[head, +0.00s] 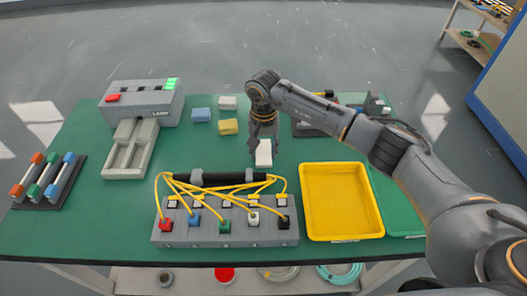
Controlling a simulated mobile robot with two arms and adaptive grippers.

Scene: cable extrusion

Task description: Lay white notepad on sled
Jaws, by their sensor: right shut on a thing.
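The white notepad (264,154) hangs below my right gripper (263,138), which is shut on its upper end. It is over the middle of the green table, behind the yellow cables; whether it touches the table I cannot tell. The grey sled (131,147), with a recessed tray, extends from the front of a grey machine (143,102) at the left back, well left of the gripper. The sled's recesses look empty. Another white block (227,103) lies at the back beside a blue pad (201,115) and a yellow pad (229,127). My left gripper is not in view.
A grey connector block (226,234) with yellow cables stands at the front middle. A yellow tray (341,205) is at right. A rack with coloured cylinders (48,180) is at far left. The green table (205,151) is clear between sled and notepad.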

